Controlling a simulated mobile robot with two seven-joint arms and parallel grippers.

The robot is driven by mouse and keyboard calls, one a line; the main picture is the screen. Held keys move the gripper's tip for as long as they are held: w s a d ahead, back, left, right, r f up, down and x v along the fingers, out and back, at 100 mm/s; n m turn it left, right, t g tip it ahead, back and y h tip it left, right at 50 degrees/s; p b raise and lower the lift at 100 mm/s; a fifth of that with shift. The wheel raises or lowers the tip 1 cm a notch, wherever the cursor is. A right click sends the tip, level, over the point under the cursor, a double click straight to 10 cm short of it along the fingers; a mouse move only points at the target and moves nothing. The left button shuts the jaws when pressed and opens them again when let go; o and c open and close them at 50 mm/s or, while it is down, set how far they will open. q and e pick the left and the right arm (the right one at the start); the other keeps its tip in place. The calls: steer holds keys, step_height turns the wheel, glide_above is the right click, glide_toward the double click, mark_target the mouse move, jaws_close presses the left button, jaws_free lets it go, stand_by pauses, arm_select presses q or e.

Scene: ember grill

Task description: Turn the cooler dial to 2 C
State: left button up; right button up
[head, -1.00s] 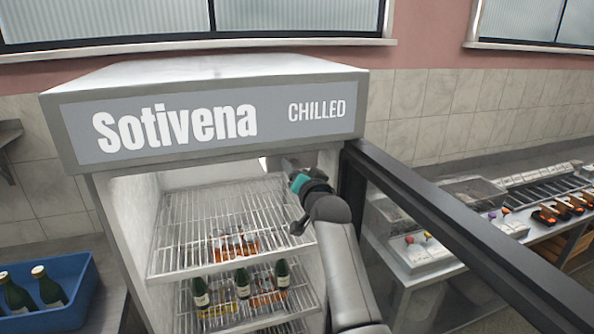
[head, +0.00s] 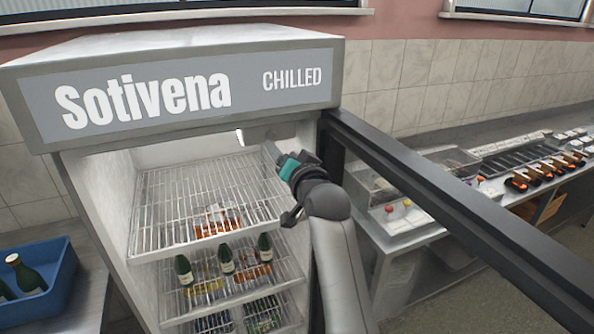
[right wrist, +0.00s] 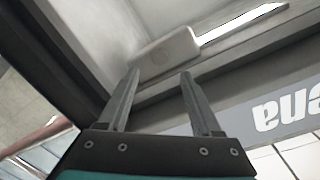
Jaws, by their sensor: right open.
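The cooler (head: 180,100) stands open, with "Sotivena CHILLED" on its header. In the right wrist view a pale rounded housing (right wrist: 168,52) sits under the cooler's ceiling beside a lit strip. A faint round mark shows on it, but I cannot make out a dial pointer or any numbers. My right gripper (head: 270,150) is inside the upper front right of the cooler, below the header. In the right wrist view its two fingers (right wrist: 160,75) are apart and empty, pointing at the housing; I cannot tell whether they touch it. My left gripper is out of view.
Wire shelves (head: 205,195) with bottles and food fill the cooler below my right arm. The open door's dark frame (head: 430,195) stands close to the right of the arm. A blue crate (head: 40,285) with bottles is at left; a grill counter is at right.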

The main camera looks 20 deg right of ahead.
steer(key=s+b, duration=0.1)
steer(key=s, duration=0.7)
steer(key=shift+r, duration=0.3)
